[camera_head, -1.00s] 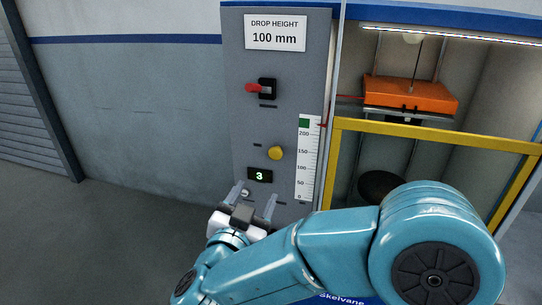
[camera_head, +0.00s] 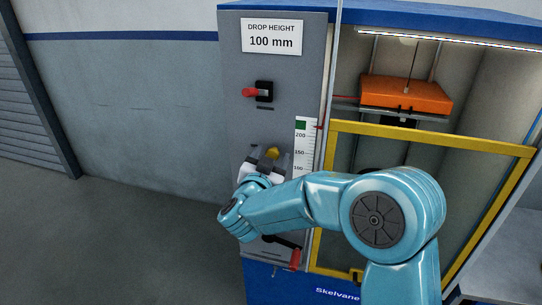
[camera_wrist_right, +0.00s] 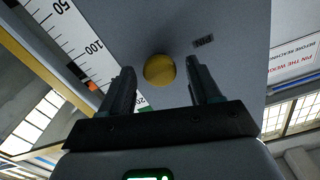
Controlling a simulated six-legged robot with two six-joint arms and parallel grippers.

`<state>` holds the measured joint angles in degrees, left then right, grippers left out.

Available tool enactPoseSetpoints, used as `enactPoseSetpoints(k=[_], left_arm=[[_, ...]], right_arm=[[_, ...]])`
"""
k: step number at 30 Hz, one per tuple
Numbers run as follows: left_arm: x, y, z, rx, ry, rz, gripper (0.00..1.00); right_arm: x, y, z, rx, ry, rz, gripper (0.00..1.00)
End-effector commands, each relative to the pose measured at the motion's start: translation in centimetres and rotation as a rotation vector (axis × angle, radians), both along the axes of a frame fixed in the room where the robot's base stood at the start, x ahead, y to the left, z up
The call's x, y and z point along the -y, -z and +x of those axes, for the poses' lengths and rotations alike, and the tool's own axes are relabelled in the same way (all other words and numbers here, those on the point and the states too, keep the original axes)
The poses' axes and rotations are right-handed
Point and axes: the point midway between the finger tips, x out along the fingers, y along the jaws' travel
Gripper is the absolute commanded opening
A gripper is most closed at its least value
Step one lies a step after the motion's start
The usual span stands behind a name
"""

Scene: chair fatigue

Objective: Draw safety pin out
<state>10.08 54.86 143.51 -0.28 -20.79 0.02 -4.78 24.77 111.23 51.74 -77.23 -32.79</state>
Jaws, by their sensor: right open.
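The safety pin shows as a round yellow knob (camera_head: 272,152) on the grey control panel (camera_head: 240,60). In the right wrist view the knob (camera_wrist_right: 159,69) sits beside a small label reading PIN (camera_wrist_right: 203,41). My right gripper (camera_head: 268,159) is in front of the panel at the knob. In the wrist view the open right gripper (camera_wrist_right: 160,73) has one finger on each side of the knob, with a visible gap on both sides. The knob appears seated against the panel. My left gripper is not in view.
A red-tipped switch (camera_head: 254,92) is above the knob, and a red-handled lever (camera_head: 295,258) is below. A white scale (camera_head: 301,150) runs to the right. An orange weight (camera_head: 405,95) hangs behind a yellow-framed guard (camera_head: 430,139). Open floor lies left.

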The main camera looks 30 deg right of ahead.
Motion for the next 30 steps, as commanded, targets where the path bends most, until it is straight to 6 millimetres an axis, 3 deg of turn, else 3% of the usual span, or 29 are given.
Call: enactPoseSetpoints(k=[5,11,16,24,30], left_arm=[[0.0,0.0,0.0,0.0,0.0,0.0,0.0],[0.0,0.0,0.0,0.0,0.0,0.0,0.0],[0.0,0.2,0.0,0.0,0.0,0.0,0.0],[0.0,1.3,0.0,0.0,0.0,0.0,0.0],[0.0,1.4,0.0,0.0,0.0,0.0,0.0]], right_arm=[[0.0,0.0,0.0,0.0,0.0,0.0,0.63],[0.0,0.0,0.0,0.0,0.001,0.0,0.01],[-0.4,0.0,-0.3,0.002,-0.001,0.0,0.0],[-4.6,0.1,-3.7,0.002,-0.005,0.001,0.0],[-5.8,0.0,-4.9,0.001,-0.002,0.0,0.0]])
